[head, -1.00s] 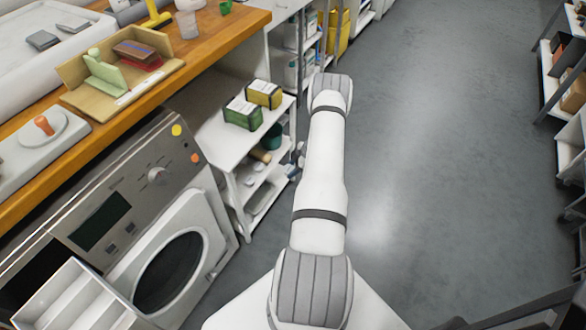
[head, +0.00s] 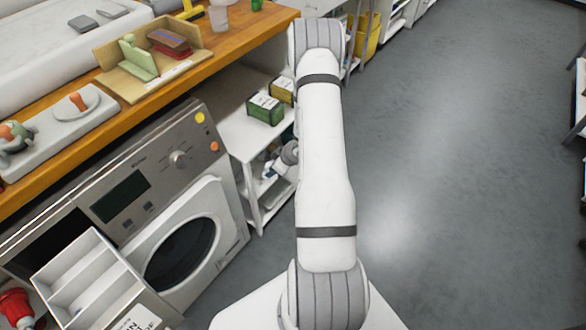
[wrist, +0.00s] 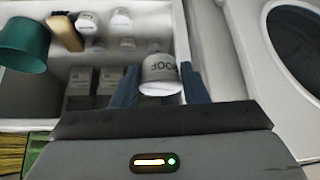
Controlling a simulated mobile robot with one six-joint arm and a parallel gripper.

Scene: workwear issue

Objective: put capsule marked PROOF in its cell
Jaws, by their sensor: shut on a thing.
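In the head view my gripper (head: 274,170) is small and partly hidden at the shelf front, and the capsule cannot be made out. A white divided tray (head: 76,262) with several compartments stands at the lower left.
The shelf holds a green cup (wrist: 24,45), a wooden-handled brush (wrist: 66,32), other white capsules (wrist: 121,19) and small labelled boxes (wrist: 108,77). Green and yellow boxes (head: 265,109) stand on its top. A washing machine (head: 180,250) is beside it. Grey floor (head: 450,200) is clear at right.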

